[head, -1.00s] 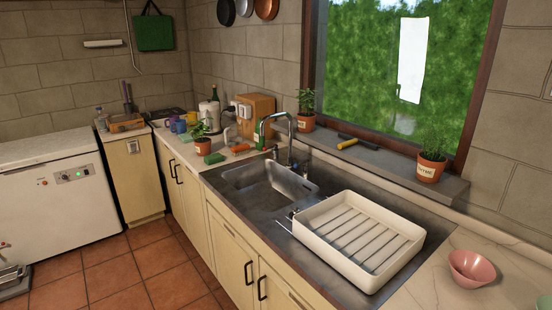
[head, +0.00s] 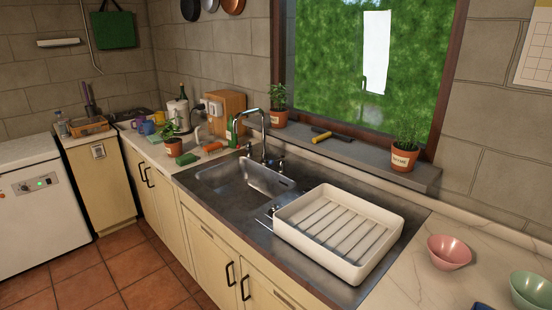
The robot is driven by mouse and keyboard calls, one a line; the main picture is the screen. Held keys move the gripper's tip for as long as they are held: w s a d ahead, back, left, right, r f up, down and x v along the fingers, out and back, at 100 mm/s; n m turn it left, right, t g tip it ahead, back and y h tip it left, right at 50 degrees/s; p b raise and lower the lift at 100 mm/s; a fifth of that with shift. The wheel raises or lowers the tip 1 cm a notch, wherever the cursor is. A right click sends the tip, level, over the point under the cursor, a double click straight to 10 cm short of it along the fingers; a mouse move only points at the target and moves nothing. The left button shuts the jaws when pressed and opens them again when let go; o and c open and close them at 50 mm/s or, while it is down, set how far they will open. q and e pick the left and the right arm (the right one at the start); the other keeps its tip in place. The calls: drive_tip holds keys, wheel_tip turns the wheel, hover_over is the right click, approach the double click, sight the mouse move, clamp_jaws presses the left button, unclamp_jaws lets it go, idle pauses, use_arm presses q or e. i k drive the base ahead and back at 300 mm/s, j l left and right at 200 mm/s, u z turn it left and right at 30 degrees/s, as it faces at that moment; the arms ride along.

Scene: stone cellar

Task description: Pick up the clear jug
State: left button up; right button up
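I cannot make out a clear jug for certain. A small pale, see-through shape (head: 201,134) stands on the far counter behind the potted plant, partly hidden and too small to name. A clear bottle-like container (head: 62,125) stands on the far left cabinet, also small. Neither of my grippers shows in the head view.
A pink bowl (head: 449,252) and green bowl (head: 530,291) stand on the right counter. Mugs (head: 148,127) and a wooden box (head: 226,110) crowd the far counter. Tiled floor is clear.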

sight(205, 128)
drive_tip(key=i+j+u, duration=0.6)
drive_tip(key=i+j, duration=0.15)
drive_tip(key=i+j+u, duration=0.3)
drive_tip(key=i, duration=0.15)
drive_tip(key=i+j+u, duration=0.15)
drive_tip(key=i+u, duration=0.15)
drive_tip(key=i, duration=0.15)
drive_tip(key=i+u, duration=0.25)
drive_tip(key=i, duration=0.2)
drive_tip(key=i+j+z, duration=0.1)
drive_tip(key=i+z, duration=0.35)
drive_tip(key=i+j+z, duration=0.2)
drive_tip(key=i+z, duration=0.25)
drive_tip(key=i+j+z, duration=0.3)
drive_tip(key=z, duration=0.15)
